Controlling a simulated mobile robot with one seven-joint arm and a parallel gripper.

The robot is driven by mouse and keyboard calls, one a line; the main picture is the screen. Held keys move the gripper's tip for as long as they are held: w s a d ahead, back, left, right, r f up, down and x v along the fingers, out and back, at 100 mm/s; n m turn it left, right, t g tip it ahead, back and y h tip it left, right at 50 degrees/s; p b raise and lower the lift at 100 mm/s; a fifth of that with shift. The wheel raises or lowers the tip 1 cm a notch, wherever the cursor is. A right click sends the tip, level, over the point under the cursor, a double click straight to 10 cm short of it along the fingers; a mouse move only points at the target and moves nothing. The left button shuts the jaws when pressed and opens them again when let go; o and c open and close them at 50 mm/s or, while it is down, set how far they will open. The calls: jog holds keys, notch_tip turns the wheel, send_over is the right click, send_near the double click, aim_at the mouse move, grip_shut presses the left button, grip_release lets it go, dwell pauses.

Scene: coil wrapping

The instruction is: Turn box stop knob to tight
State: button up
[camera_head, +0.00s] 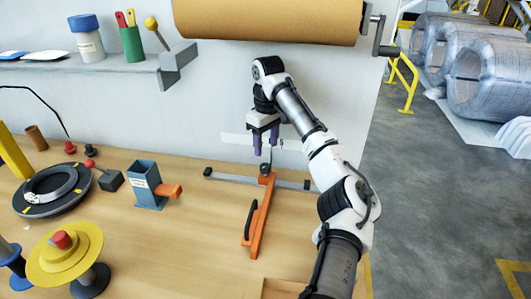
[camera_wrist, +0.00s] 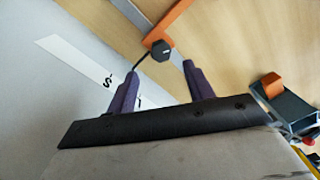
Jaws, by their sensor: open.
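The box stop is an orange bar (camera_head: 257,222) with a black handle, lying on the wooden bench and meeting a grey cross rail (camera_head: 228,177). A dark knob (camera_head: 265,168) sits at the bar's far end. In the wrist view the knob (camera_wrist: 161,51) looks black and many-sided, with a thin dark rod running from it toward the left finger. My gripper (camera_head: 265,148) is open above the knob, pointing down. In the wrist view its purple fingertips (camera_wrist: 160,69) lie to either side of the knob's lower edge, apart from it. The knob's tightness cannot be told.
A white label strip (camera_head: 236,139) is on the wall behind. A blue-grey device (camera_head: 147,185) with an orange part stands to the left, beyond it a black ring coil (camera_head: 52,190) and a yellow spool (camera_head: 65,254). A brown roll (camera_head: 268,20) hangs above.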

aim_at(265, 165)
jog(key=shift+s+a+f+p, duration=0.1)
jog(key=shift+f+p, duration=0.05)
jog(key=shift+f, duration=1.65)
jog(key=shift+s+f+p, duration=0.1)
jog(key=shift+f+p, duration=0.05)
jog(key=shift+f, duration=1.65)
jog(key=c, duration=1)
